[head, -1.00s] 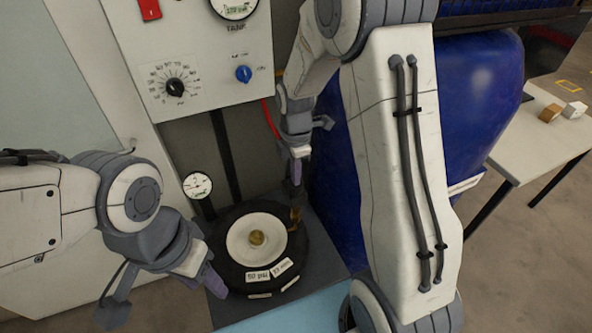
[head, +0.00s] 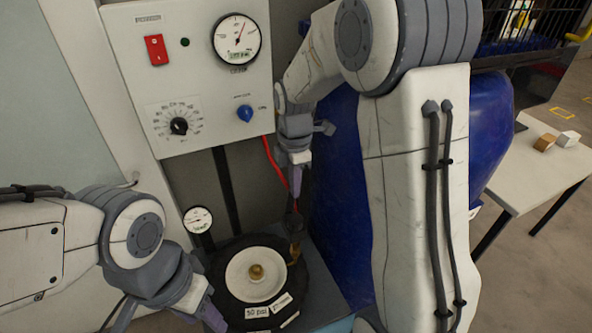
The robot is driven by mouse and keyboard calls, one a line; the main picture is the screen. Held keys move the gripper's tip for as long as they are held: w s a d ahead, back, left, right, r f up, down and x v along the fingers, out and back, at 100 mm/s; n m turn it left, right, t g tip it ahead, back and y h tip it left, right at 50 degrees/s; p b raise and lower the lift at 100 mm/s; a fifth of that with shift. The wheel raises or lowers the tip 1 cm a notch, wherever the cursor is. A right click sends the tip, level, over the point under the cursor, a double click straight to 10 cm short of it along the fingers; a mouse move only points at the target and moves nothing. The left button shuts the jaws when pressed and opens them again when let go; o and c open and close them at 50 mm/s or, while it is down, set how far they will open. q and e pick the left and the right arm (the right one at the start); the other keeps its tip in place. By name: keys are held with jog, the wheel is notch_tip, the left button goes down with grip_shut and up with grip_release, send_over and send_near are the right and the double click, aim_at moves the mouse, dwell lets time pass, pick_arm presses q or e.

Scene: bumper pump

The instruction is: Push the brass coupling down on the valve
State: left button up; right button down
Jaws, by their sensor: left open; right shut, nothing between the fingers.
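The brass coupling (head: 295,250) stands at the right rim of the black tyre (head: 225,270), below a dark hose end (head: 293,224). The valve itself is hidden, so I cannot tell how far down the coupling sits. My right gripper (head: 296,188) is shut and empty, pointing down above the hose end and coupling. A gap seems to lie between its fingertips and the coupling. My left gripper (head: 208,312) is open at the tyre's lower left, partly cut off by the picture's bottom edge. I cannot tell whether it touches the tyre.
A white panel (head: 205,130) with a red switch, dial, blue knob and gauge (head: 237,40) hangs behind. A small gauge (head: 198,220) stands left of the tyre. A red hose (head: 272,160) runs near my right gripper. A blue tank (head: 335,190) stands behind my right arm.

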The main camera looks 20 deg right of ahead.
jog(key=shift+r+b, duration=0.3)
jog(key=shift+r, duration=2.1)
jog(key=s+a+f+m+b, duration=0.2)
jog(key=s+a+m, duration=0.3)
jog(key=s+a, duration=0.6)
jog(key=s+a+f+m, duration=0.1)
jog(key=s+m, duration=0.2)
jog(key=s, duration=0.3)
jog(key=s+a+f+m+y+b, duration=0.1)
jog(key=s+f+m, duration=0.1)
jog(key=s, duration=0.5)
jog(key=shift+s+a+f+m, duration=0.2)
jog(key=shift+a+f+m, duration=0.15)
jog(key=shift+m, duration=0.35)
